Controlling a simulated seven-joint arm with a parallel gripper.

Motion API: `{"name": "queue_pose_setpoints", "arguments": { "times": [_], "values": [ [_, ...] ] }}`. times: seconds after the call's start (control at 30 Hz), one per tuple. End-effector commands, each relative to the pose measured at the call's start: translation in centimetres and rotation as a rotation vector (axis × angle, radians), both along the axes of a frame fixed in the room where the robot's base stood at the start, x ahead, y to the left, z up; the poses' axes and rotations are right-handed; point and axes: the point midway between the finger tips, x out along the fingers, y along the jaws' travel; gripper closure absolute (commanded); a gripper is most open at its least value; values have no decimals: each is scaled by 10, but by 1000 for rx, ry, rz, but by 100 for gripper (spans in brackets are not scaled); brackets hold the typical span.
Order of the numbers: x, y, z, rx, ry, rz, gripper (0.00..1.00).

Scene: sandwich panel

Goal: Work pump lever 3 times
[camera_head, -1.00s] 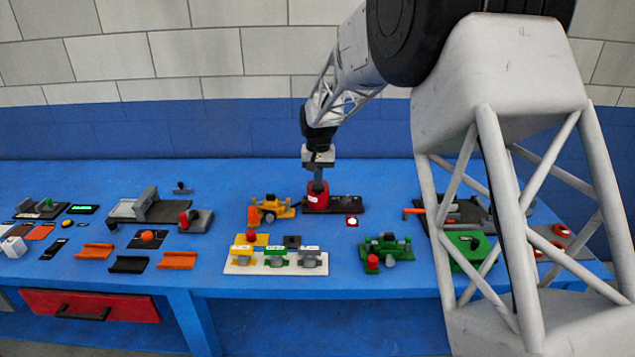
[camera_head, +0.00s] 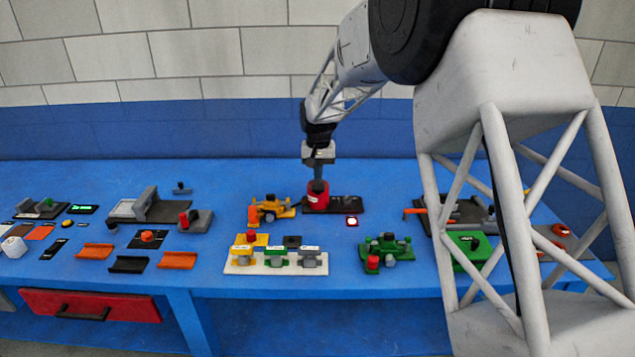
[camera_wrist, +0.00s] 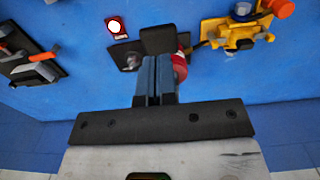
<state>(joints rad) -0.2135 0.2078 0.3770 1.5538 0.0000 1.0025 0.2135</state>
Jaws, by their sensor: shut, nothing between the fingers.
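The pump is a red cylinder (camera_head: 317,201) on a dark base plate (camera_head: 347,204) toward the back middle of the table. My gripper (camera_head: 318,181) points down at the top of the red cylinder, with its fingers shut and empty. In the wrist view the shut fingers (camera_wrist: 155,82) hide part of the red cylinder (camera_wrist: 180,66), which shows at their right. A dark flat piece (camera_wrist: 158,40) lies at the fingertips; I cannot tell if it is the lever or if the fingers touch it. A lit red-and-white indicator (camera_head: 351,221) sits beside the base.
A yellow valve-like device (camera_head: 270,209) stands close left of the pump. A white panel with switches (camera_head: 275,263) and a green device (camera_head: 385,252) are nearer the front. A green box (camera_head: 468,245) is at the right, partly behind my arm.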

Motion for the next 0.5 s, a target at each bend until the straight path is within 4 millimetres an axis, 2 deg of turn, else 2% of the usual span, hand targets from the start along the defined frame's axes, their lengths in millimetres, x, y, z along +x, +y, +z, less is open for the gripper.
{"name": "queue_pose_setpoints", "arguments": {
  "times": [0.5],
  "values": [
    [0,0,36,0,0,0,100]
  ]
}}
